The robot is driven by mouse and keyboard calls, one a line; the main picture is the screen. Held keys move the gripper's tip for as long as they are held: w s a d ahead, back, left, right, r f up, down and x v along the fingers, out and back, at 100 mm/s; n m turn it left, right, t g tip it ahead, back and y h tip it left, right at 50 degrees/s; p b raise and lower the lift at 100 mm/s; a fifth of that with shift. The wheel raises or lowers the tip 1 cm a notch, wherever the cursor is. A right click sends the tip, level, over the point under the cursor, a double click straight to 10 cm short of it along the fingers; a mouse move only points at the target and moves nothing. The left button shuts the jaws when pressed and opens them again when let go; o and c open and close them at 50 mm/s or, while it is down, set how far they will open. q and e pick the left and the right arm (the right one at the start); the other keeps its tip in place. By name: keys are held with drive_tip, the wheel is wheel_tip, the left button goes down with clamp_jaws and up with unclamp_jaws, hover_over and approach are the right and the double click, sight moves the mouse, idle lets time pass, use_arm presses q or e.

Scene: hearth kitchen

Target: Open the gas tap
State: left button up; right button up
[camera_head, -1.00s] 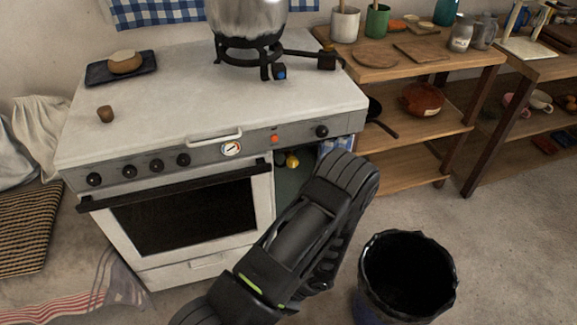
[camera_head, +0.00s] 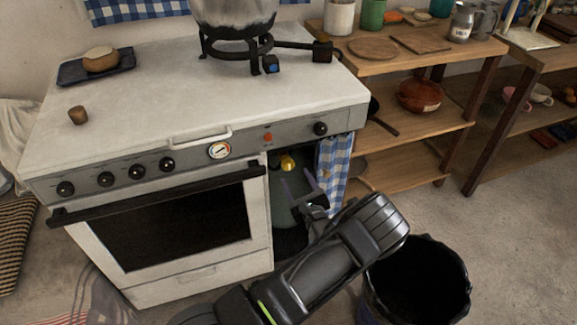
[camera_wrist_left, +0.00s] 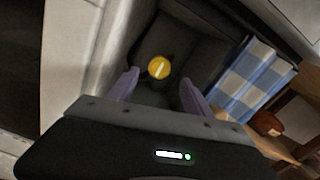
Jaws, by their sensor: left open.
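The gas tap is a small yellow knob (camera_head: 287,163) on top of a dark green gas bottle (camera_head: 286,200), in the open bay at the right end of the stove. In the left wrist view the yellow knob (camera_wrist_left: 159,67) shows face-on with a pale bar across it, beyond the fingers and roughly midway between them. My left gripper (camera_head: 300,182) is open and empty, just in front of the bay. Its two fingers also show in the left wrist view (camera_wrist_left: 160,90), apart from the knob. My right gripper is not in view.
A blue checked curtain (camera_head: 333,168) hangs at the bay's right side. The white stove (camera_head: 200,85) with its oven door bar (camera_head: 160,195) is to the left. A black bucket (camera_head: 425,280) stands on the floor at the right, and wooden shelves (camera_head: 420,115) stand behind.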

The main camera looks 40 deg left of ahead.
sight(289, 167)
use_arm(q)
drive_tip(key=x, duration=0.7)
drive_tip(key=shift+a+f+b, duration=0.1)
drive_tip(key=shift+a+b, duration=0.1)
drive_tip(key=shift+b, duration=0.1)
drive_tip(key=shift+c, duration=0.6)
clamp_jaws()
